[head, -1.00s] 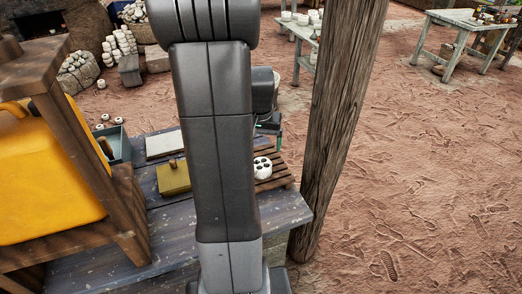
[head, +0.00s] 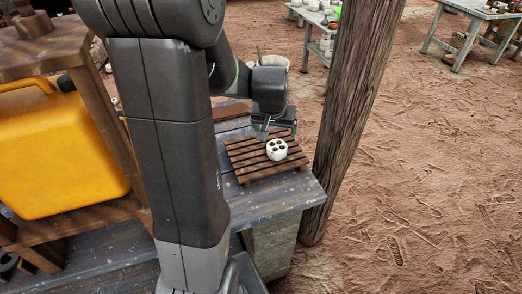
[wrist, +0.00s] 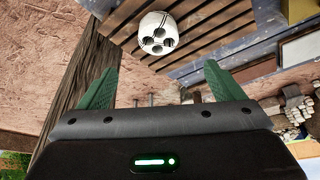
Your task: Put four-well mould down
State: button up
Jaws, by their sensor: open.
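The four-well mould (head: 277,149) is a small white rounded block with dark round holes in its top. It sits on a brown slatted wooden rack (head: 243,160) at the right end of the table. In the wrist view the mould (wrist: 157,33) stands beyond my fingertips, apart from both. My gripper (wrist: 158,75) is open, with its two green fingers spread and nothing between them. In the head view my gripper (head: 264,131) is just behind and left of the mould, partly hidden by my wrist.
A rough wooden post (head: 348,110) rises close to the right of the table (head: 275,203). A yellow jerrycan (head: 55,150) stands in a wooden frame at left. A pale bucket (head: 270,64) is behind my wrist. Trodden earth lies open at right.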

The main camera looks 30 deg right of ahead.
aim_at(277, 145)
jog(key=p+x, duration=0.2)
jog(key=x, duration=1.1)
jog(key=shift+d+f, duration=0.2)
jog(key=shift+f, duration=0.1)
jog(key=c, duration=1.3)
jog(key=shift+r, duration=0.15)
